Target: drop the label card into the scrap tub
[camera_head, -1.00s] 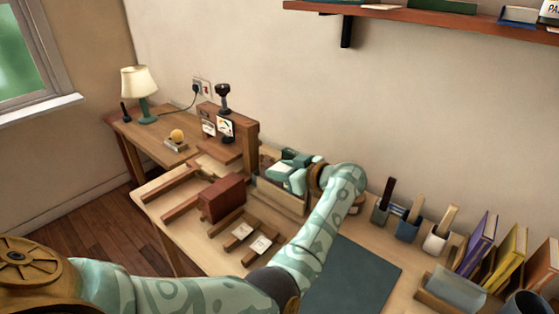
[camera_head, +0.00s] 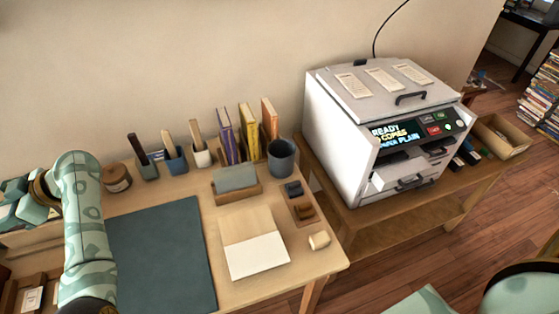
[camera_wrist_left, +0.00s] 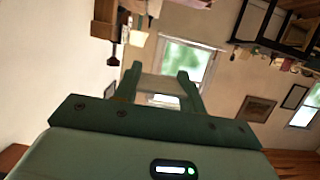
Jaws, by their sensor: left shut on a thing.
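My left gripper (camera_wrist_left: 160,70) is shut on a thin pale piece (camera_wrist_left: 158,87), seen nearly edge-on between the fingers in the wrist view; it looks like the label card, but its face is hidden. In the head view the left gripper's teal body (camera_head: 12,207) is at the far left edge, partly cut off. A dark grey round tub (camera_head: 282,160), likely the scrap tub, stands at the back right of the desk, far to the right of that gripper. My right gripper is out of view.
Upright books (camera_head: 246,135), pen cups (camera_head: 176,161) and a round jar (camera_head: 117,178) line the back of the desk. A dark mat (camera_head: 162,258) and a paper sheet (camera_head: 257,258) lie flat in front. A white printer (camera_head: 333,140) stands right of the tub.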

